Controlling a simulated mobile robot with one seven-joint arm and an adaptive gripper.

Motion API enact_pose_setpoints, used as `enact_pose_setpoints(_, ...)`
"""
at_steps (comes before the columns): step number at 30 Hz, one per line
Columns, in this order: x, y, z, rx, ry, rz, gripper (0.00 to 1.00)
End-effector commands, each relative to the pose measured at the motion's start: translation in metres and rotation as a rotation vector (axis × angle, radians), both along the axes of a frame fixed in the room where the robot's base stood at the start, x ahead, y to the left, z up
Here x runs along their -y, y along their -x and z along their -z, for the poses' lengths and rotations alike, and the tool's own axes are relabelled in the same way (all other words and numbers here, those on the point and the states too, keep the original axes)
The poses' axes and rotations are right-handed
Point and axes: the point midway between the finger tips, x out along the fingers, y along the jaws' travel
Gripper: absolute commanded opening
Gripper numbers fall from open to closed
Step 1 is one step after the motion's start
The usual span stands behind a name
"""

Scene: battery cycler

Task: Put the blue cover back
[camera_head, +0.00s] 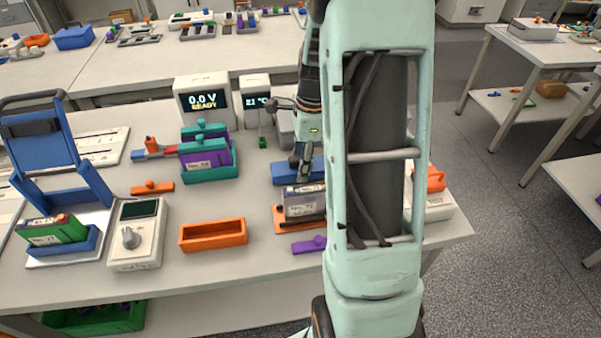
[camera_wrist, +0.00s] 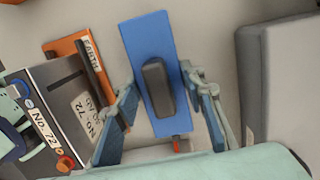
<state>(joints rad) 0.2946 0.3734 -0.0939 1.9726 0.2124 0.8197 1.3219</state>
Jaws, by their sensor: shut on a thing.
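The blue cover (camera_wrist: 147,36) is a flat blue block with a dark raised grip (camera_wrist: 157,90). It also shows in the head view (camera_head: 287,172), partly hidden by my arm. My gripper (camera_wrist: 161,88) is shut on the cover, with one finger along each side in the wrist view. How far the cover is above the table is hard to tell. A grey battery pack marked No. 72 (camera_head: 303,203) stands close in front of it. The pack's blue terminal (camera_wrist: 19,88) and orange-red terminal (camera_wrist: 66,162) show in the wrist view.
An orange tray (camera_head: 212,235), a meter with a knob (camera_head: 138,238) and a teal holder with a purple pack (camera_head: 208,163) stand to the left. A purple piece (camera_head: 309,245) lies near the front edge. My arm hides the table's right part.

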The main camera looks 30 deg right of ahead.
Motion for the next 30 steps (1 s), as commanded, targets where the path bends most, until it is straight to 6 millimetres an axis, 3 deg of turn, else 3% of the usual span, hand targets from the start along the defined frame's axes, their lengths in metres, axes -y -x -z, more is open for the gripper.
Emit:
enact_pose_setpoints(1, 0.0002, -0.0001, 0.012, 0.001, 0.0, 0.0, 0.09)
enact_pose_setpoints(3, 0.0002, -0.0002, 0.0162, 0.001, 0.0, 0.0, 0.09)
enact_pose_setpoints(15, 0.0, 0.0001, 0.0186, 0.001, 0.0, -0.001, 0.09)
enact_pose_setpoints(16, 0.0001, 0.0001, 0.0189, 0.001, 0.0, -0.001, 0.38)
enact_pose_setpoints(20, 0.0001, 0.0002, 0.018, 0.001, 0.0, -0.001, 0.52)
enact_pose_setpoints(30, 0.0001, 0.0, 0.0147, 0.001, 0.0, 0.0, 0.55)
